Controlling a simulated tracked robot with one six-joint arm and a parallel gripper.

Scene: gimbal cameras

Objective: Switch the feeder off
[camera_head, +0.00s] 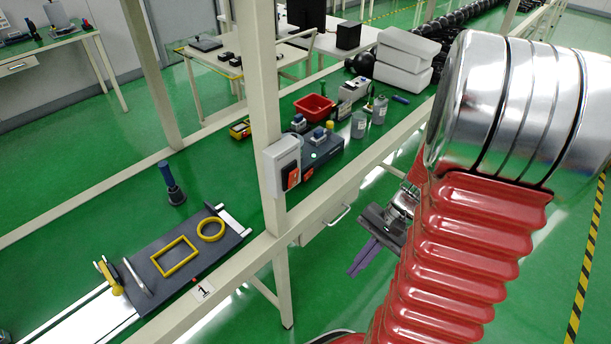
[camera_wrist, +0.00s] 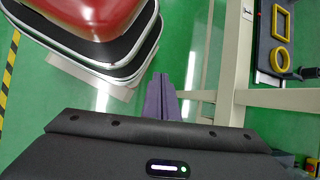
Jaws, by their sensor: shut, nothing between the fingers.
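A light grey box (camera_head: 281,155) is fixed to the upright post in the head view. It carries a dark switch with an orange-red part (camera_head: 292,178) on its right side; its setting is too small to tell. No feeder label is readable. My gripper (camera_head: 358,262) is in front of the bench, lower than the box and to its right, apart from it. Its purple fingers are together and empty, pointing down. They also show together in the wrist view (camera_wrist: 164,92), over green floor. The switch box is not visible in the wrist view.
A bench drawer (camera_head: 325,219) with a handle lies between my gripper and the post. A dark plate (camera_head: 165,262) with yellow frames is at left. A red bin (camera_head: 314,107), grey cups and small devices stand on the bench. Floor in front is clear.

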